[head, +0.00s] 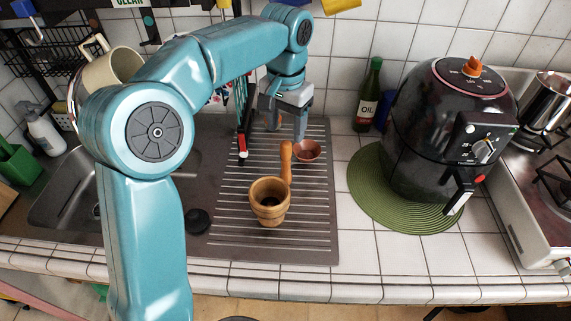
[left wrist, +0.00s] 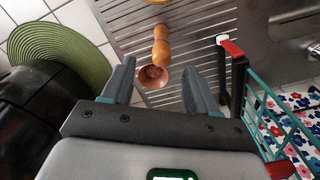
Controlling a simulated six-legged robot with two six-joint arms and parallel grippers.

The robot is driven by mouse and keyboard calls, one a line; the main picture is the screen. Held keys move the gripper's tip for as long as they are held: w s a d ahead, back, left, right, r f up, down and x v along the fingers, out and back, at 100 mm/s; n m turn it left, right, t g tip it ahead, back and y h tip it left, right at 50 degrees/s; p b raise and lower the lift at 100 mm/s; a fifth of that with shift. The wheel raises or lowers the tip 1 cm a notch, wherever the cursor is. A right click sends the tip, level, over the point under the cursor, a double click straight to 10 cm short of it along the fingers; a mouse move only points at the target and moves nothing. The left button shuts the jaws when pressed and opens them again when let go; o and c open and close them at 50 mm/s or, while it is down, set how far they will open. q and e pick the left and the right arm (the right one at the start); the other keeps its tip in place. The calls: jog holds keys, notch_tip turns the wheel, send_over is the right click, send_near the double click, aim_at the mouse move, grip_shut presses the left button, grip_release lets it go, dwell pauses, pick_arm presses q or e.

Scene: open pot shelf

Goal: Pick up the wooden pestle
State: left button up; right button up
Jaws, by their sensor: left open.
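The wooden pestle (head: 286,162) stands out beside or from the wooden mortar (head: 269,203) on the ridged drainboard; I cannot tell whether its lower end is inside. In the left wrist view the pestle (left wrist: 160,46) lies ahead of the fingers, with a bit of the mortar (left wrist: 157,2) at the top edge. My left gripper (head: 287,125) is open and empty, pointing down behind the pestle, apart from it. It also shows in the left wrist view (left wrist: 158,68), with a small copper bowl (left wrist: 152,77) seen between its fingers. My right gripper is not in view.
The copper bowl (head: 307,152) is close behind the pestle on the drainboard (head: 315,230). A teal rack with a red foot (head: 243,153) stands left of the gripper. An oil bottle (head: 369,95) and a black air fryer (head: 440,130) on a green mat (head: 370,195) stand right.

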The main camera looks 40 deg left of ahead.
aim_at(286, 144)
pick_arm(q)
jog(key=f, duration=0.5)
jog(key=shift+d, duration=0.2)
jog(key=shift+a+f, duration=0.15)
jog(key=shift+f, duration=0.4)
jog(key=f, duration=0.5)
jog(key=shift+w+a+p, duration=0.2)
jog(key=shift+a+p, duration=0.05)
jog(key=shift+p, duration=0.05)
grip_shut()
jog(key=shift+r, duration=0.1)
